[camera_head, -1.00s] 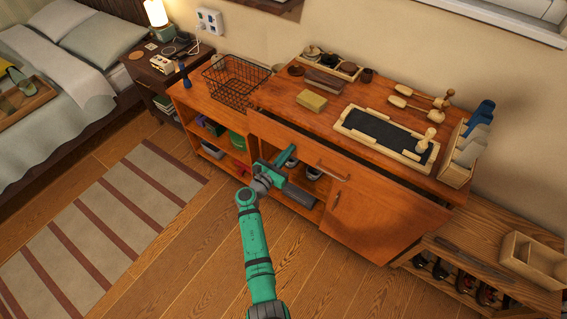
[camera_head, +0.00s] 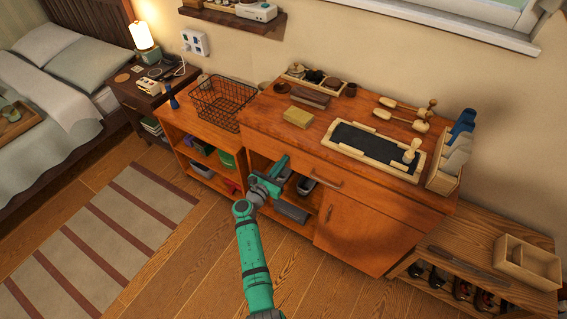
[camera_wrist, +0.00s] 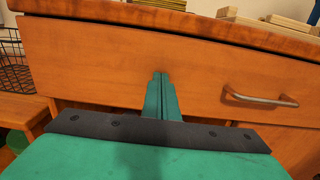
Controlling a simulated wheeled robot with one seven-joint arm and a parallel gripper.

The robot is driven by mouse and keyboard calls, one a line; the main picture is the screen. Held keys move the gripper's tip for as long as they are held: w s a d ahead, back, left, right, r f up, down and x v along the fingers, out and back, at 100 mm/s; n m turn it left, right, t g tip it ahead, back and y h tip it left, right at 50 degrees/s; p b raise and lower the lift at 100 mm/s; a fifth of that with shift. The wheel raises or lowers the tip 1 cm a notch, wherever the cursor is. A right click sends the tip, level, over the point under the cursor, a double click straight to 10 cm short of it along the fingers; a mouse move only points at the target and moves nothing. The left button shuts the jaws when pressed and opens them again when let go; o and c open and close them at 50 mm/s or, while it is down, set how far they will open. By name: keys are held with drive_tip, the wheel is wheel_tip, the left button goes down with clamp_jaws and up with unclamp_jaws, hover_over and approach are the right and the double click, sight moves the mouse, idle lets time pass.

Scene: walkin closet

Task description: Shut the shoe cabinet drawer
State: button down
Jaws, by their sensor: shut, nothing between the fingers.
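The shoe cabinet (camera_head: 370,238) is an orange-brown wooden unit against the wall. Its wide drawer front (camera_head: 375,198) lies close under the cabinet top, with a metal bar handle (camera_head: 326,179). In the wrist view the drawer front (camera_wrist: 75,65) fills the upper part, with only a thin dark seam under the top; I cannot tell whether it is fully flush. My green gripper (camera_head: 282,162) is shut and empty. Its fingertips (camera_wrist: 161,78) point at the drawer front, left of the handle (camera_wrist: 260,98), at or very near its surface. The exact contact is hidden.
A black wire basket (camera_head: 220,100) stands on the lower shelf unit to the left. A framed dark tray (camera_head: 370,143) and a yellow block (camera_head: 298,117) lie on the cabinet top. A low shoe rack (camera_head: 470,285) stands at the right. The striped rug (camera_head: 100,235) area is clear.

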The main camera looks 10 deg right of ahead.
drive_tip(key=v, duration=1.4)
drive_tip(key=s+d+f+m+g+y, duration=0.15)
drive_tip(key=s+f+m+y, duration=0.5)
drive_tip(key=s+f, duration=0.95)
drive_tip(key=s+a+r+m+y, duration=0.1)
drive_tip(key=s+r+m+y, duration=0.15)
drive_tip(key=s, duration=0.55)
drive_tip(key=s+a+r+m+y, duration=0.15)
drive_tip(key=s+m, duration=0.25)
drive_tip(key=s, duration=0.4)
drive_tip(key=s+r+m+t, duration=0.1)
drive_tip(key=s+r+m, duration=0.6)
drive_tip(key=r, duration=0.4)
drive_tip(key=s+r+m+t, duration=0.1)
drive_tip(key=s+r+m, duration=0.6)
drive_tip(key=r, duration=0.5)
drive_tip(key=shift+s+d+m+t, duration=0.4)
drive_tip(key=shift+d+m, duration=0.1)
drive_tip(key=shift+m, duration=0.2)
